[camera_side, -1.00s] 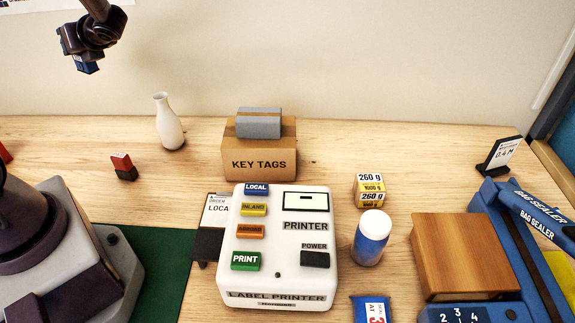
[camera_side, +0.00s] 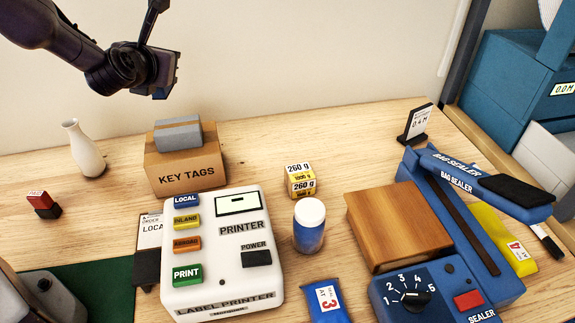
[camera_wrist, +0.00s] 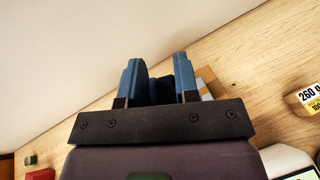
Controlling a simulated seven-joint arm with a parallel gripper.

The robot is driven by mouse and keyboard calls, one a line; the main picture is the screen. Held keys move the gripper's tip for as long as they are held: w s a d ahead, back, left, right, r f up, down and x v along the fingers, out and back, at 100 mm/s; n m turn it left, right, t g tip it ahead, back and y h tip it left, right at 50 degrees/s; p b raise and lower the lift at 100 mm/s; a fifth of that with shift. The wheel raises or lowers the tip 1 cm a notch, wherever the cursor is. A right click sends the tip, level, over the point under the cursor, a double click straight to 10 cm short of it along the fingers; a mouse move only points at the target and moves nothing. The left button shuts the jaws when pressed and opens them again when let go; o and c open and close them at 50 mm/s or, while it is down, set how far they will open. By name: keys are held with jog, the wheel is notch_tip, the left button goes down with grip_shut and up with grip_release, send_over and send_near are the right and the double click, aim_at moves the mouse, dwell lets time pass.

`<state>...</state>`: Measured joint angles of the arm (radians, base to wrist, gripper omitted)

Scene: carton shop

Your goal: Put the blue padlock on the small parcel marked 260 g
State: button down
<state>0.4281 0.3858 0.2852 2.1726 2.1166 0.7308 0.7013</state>
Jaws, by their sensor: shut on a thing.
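The small parcel marked 260 g (camera_side: 299,181) is a white and yellow box on the table, behind the white bottle with a blue band. Its label also shows at the right edge of the wrist view (camera_wrist: 309,97). My gripper (camera_side: 163,84) is high above the table at the upper left, well left of the parcel and above the key tags carton. In the wrist view my gripper (camera_wrist: 158,72) is shut on a dark blue thing, the blue padlock (camera_wrist: 158,92), seen between the fingers. Most of the padlock is hidden by the fingers and gripper body.
The key tags carton (camera_side: 186,172) with a grey parcel (camera_side: 178,134) on top stands below my gripper. The label printer (camera_side: 222,275), bottle (camera_side: 309,228) and bag sealer (camera_side: 440,298) stand nearer the camera. A white vase (camera_side: 84,150) is at left. Table behind the 260 g parcel is clear.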

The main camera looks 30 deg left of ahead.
jog(key=s+d+m+t+h, duration=0.15)
jog(key=d+m+h, duration=0.5)
jog(key=d, duration=1.15)
send_over(305, 168)
jog(key=shift+t+h, duration=0.25)
jog(key=shift+h, duration=0.2)
notch_tip(305, 168, down, 14)
jog(key=shift+s+f, duration=0.15)
jog(key=shift+f, duration=1.75)
jog(key=shift+f, duration=0.2)
jog(key=c, duration=0.8)
grip_release()
jog(key=shift+c, duration=0.2)
